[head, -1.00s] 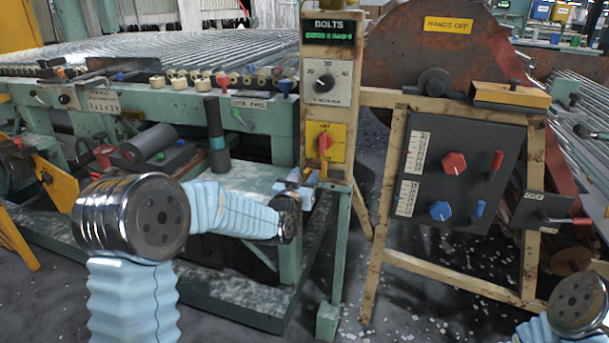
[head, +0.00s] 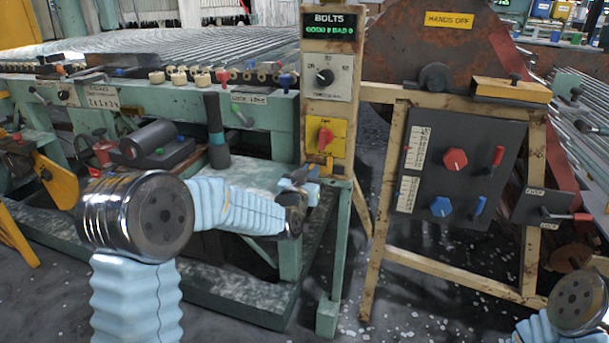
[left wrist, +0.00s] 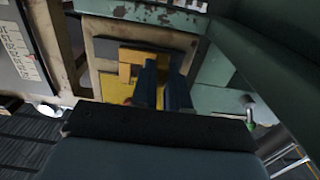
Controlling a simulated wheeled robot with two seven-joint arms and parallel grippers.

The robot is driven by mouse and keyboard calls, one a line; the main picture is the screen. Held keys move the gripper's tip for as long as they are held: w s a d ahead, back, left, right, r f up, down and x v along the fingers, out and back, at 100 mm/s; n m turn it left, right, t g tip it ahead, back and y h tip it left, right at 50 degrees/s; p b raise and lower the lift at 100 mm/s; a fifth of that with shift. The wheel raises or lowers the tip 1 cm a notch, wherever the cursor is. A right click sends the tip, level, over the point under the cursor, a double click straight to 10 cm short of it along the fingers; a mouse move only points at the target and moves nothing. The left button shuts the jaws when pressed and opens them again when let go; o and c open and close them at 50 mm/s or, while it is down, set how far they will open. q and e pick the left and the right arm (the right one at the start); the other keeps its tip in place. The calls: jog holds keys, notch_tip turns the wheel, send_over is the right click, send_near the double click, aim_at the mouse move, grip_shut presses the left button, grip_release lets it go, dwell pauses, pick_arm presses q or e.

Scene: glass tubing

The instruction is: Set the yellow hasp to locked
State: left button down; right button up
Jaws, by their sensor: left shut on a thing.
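The yellow hasp (left wrist: 125,72) shows in the left wrist view as small yellow parts against a beige post, partly hidden by my fingers. In the head view, a bit of yellow (head: 329,164) shows on the post just below the yellow plate with the red switch (head: 325,138). Whether the hasp stands locked cannot be told. My right gripper is out of view; only part of my right arm shows at lower right.
The beige post carries a BOLTS display (head: 330,30) and a dial (head: 325,77). A dark panel (head: 455,170) with red and blue knobs stands right of it. A teal bench (head: 170,120) with a roller lies left.

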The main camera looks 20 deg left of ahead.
pick_arm(q)
jog(key=shift+d+r, duration=0.1)
jog(key=shift+d, duration=0.65)
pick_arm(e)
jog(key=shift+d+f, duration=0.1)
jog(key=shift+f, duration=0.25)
pick_arm(q)
jog(key=c, duration=1.1)
grip_release()
jog(key=shift+d, duration=0.15)
jog(key=s, duration=0.4)
jog(key=s+b, duration=0.1)
jog(key=s, duration=0.4)
jog(key=s+b, duration=0.1)
jog(key=s, duration=0.4)
jog(key=shift+a, duration=0.3)
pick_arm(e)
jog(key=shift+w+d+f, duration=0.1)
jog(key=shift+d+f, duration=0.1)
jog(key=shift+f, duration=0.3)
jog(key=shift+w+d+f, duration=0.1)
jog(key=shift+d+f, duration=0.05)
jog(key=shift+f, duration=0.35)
